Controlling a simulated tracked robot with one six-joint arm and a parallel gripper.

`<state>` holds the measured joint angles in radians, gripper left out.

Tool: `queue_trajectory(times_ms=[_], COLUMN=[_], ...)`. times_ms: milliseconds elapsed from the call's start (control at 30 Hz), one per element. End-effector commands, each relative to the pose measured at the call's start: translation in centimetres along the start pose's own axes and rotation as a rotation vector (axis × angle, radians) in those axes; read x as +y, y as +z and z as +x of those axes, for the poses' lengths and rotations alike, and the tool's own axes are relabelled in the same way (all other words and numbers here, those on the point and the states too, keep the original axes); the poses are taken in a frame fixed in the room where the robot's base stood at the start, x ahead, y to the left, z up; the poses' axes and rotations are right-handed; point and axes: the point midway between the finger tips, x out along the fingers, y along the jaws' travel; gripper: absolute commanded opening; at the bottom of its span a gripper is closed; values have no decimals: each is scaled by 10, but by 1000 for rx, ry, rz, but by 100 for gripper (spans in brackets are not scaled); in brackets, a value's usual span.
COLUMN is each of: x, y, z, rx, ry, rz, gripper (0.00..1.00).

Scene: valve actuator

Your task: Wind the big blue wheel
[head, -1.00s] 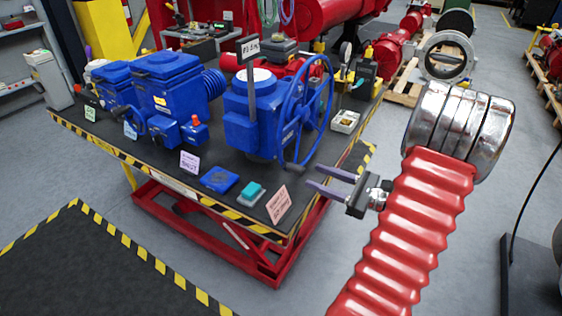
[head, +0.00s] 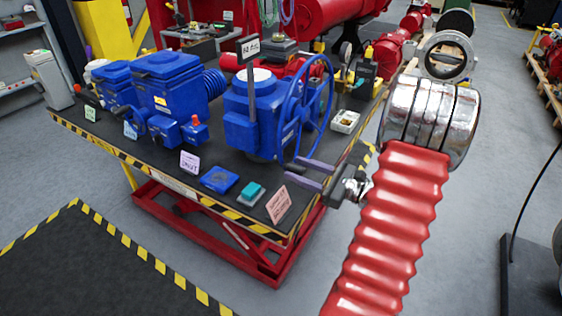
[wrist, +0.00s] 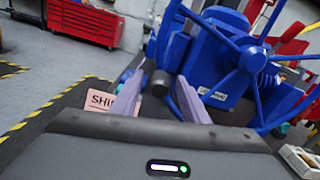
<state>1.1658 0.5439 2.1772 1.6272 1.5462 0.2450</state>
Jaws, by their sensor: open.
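The big blue wheel (head: 306,100) is a spoked handwheel on the right side of a blue valve actuator (head: 258,112) on the table. In the wrist view the wheel (wrist: 250,60) fills the upper right, with its hub and spokes close by. My gripper (head: 306,172) is open and empty at the lower right of the wheel in the head view. In the wrist view its two purple fingers (wrist: 160,98) are spread, with a dark rounded knob (wrist: 160,82) showing between them. I cannot tell whether a finger touches the wheel or knob.
The table (head: 150,150) has a striped edge. A pink sign (head: 279,204), a teal block (head: 250,194) and a blue pad (head: 219,180) lie along its front. A white tray (head: 345,121) sits right of the wheel. A larger blue actuator (head: 165,90) stands at left.

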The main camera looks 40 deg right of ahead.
Motion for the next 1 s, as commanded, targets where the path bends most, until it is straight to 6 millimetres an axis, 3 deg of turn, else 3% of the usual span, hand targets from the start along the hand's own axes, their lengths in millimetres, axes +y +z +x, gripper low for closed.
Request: queue_trajectory(times_ms=[500,900,1000], x=[1,0,0], y=[0,0,0], z=[66,72,72], rx=[0,1,1], ry=[2,-1,-1], rz=[1,0,0], gripper=[41,41,34])
